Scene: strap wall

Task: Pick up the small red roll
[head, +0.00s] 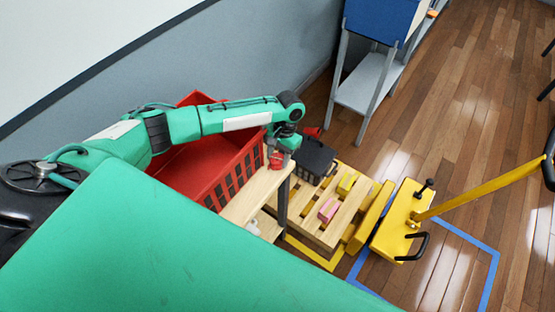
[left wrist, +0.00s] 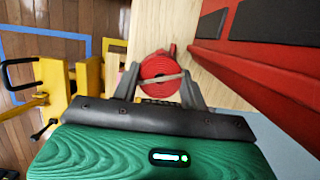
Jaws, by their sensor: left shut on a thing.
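The small red roll (left wrist: 155,68) is a coiled red strap with a loose end, seen in the left wrist view between the two grey fingers of my left gripper (left wrist: 160,88). The fingers are shut on it, one on each side. In the head view my left gripper (head: 279,152) points down over the wooden bench top (head: 256,194), and a bit of the red roll (head: 276,161) shows below it. I cannot tell whether the roll still touches the wood. My right gripper is not in view.
A large red crate (head: 222,178) stands right beside the gripper on the bench. Beyond the bench are a dark box (head: 315,158), a wooden pallet (head: 310,222) with yellow and pink pieces, and a yellow pallet jack (head: 398,225). Open floor lies to the right.

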